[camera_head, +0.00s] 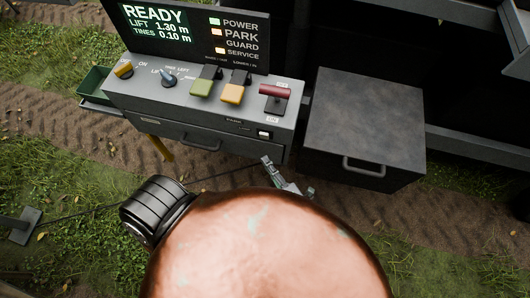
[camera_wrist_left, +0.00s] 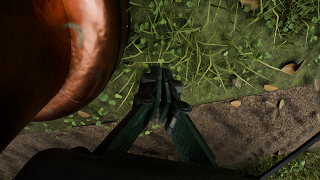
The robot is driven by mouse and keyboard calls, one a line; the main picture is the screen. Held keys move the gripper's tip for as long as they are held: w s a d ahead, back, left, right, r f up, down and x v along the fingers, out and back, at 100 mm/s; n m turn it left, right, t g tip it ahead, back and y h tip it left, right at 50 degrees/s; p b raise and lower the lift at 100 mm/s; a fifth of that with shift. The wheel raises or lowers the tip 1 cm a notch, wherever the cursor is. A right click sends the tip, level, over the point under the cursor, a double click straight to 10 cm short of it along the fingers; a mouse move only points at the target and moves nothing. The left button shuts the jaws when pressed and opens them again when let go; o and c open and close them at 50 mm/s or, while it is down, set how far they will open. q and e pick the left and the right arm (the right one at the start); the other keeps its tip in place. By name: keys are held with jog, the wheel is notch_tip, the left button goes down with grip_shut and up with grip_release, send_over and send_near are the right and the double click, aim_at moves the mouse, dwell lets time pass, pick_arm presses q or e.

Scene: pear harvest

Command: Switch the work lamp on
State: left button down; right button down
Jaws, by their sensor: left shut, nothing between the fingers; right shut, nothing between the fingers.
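A grey control console (camera_head: 190,118) stands at the upper left of the head view. Its front edge holds a small black and white switch (camera_head: 264,134); the label beside it is too small to read. I cannot tell which control is the lamp's, and no lamp is recognisable. My right gripper (camera_head: 266,162) is shut and empty, just below and in front of that small switch, apart from it. My left gripper (camera_wrist_left: 160,78) is shut and empty in the left wrist view, over grass and soil; it is hidden in the head view.
The console top carries an orange knob (camera_head: 123,69), a blue-grey knob (camera_head: 169,78), a green lever (camera_head: 201,88), a yellow lever (camera_head: 232,93) and a red handle (camera_head: 273,91). The screen (camera_head: 160,25) reads READY. A dark box (camera_head: 365,110) stands right of the console.

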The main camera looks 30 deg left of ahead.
jog(key=f+b+v, duration=0.1)
jog(key=v, duration=0.6)
jog(key=shift+d+f, duration=0.25)
jog(key=shift+d, duration=0.15)
jog(key=shift+s, duration=0.1)
